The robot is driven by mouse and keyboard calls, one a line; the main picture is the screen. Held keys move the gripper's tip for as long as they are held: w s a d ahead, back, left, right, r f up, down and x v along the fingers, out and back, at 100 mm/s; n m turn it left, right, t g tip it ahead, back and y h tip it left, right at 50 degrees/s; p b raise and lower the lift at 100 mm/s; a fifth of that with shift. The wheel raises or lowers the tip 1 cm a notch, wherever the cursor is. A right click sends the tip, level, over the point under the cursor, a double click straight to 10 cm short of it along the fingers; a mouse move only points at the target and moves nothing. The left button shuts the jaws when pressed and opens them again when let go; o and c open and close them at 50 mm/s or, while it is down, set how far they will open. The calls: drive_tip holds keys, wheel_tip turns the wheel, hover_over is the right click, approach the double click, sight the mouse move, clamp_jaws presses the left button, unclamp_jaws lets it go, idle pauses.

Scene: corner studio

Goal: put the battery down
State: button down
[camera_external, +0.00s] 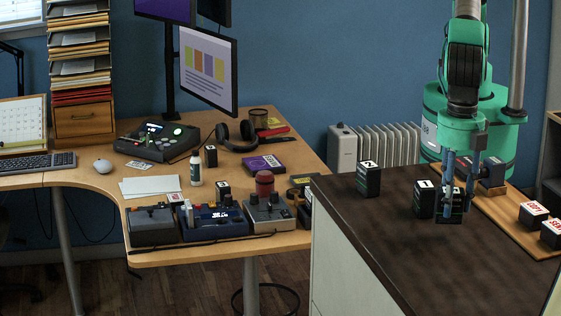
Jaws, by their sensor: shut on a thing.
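My gripper (458,208) points straight down over the dark counter and is shut on a dark block-shaped battery (457,203). The fingers hide part of it, and only a little of its pale top shows. The held battery is low, close to the counter surface; I cannot tell whether it touches. A dark battery with a white top marked 1 (424,201) stands upright just left of the gripper. Another dark battery, with a white top that seems marked 2 (368,181), stands upright farther left near the counter's back edge.
The dark counter (390,230) is clear at front and between the standing batteries. A wooden board (505,213) at right holds two label-topped blocks (534,213) and a dark device (492,176). A cluttered desk (100,180) stands left, with a similar dark block (211,156).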

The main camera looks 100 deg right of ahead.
sight(452, 213)
drive_tip(key=shift+f, duration=1.7)
drive_tip(key=shift+f, duration=0.15)
drive_tip(key=c, duration=1.2)
unclamp_jaws()
wheel_tip(452, 213, up, 12)
drive_tip(key=shift+r, duration=0.15)
